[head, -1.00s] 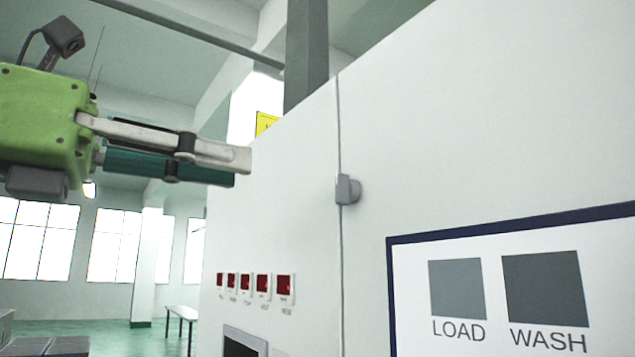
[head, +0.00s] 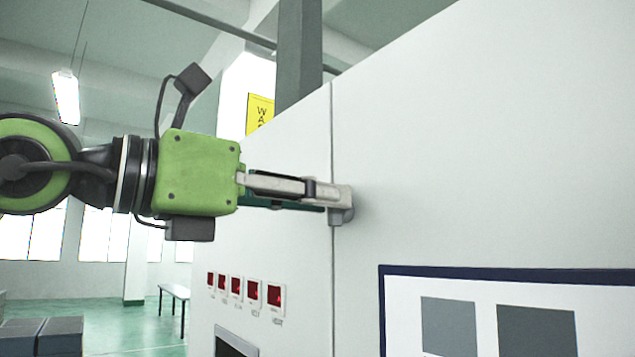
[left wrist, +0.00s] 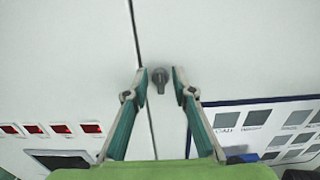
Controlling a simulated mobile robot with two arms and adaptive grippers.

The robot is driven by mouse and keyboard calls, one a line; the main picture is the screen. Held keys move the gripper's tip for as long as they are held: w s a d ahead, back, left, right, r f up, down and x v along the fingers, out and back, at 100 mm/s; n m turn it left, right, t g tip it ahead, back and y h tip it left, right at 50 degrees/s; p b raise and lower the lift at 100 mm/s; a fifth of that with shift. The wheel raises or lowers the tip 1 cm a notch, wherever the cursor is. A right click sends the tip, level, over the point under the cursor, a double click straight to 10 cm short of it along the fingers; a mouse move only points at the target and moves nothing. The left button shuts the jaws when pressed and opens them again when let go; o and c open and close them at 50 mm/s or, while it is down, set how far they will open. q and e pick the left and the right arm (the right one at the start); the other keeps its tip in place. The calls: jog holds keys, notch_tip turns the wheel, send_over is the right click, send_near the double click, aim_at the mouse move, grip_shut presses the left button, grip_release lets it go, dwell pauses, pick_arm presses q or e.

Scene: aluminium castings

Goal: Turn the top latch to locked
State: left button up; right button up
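The top latch is a small grey knob (head: 342,215) on the white cabinet front, beside the vertical seam. In the head view my left gripper (head: 342,195) reaches in from the left and its fingertips cover most of the latch. In the left wrist view the latch (left wrist: 160,78) sits between the two spread fingertips (left wrist: 159,84), with a gap on either side. Its grey handle points down the picture. The left gripper is open. My right gripper is in neither view.
The white cabinet (head: 450,130) fills the right side. A row of red displays (head: 237,287) and a dark screen (head: 236,343) lie below the gripper. A blue-framed LOAD/WASH chart (head: 510,272) is lower right. A bench (head: 174,291) stands on the open floor behind.

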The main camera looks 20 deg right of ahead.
pick_arm(q)
jog(key=shift+w+d, duration=0.1)
jog(key=shift+d, duration=0.1)
jog(key=shift+c, duration=0.3)
jog(key=c, duration=0.6)
grip_shut()
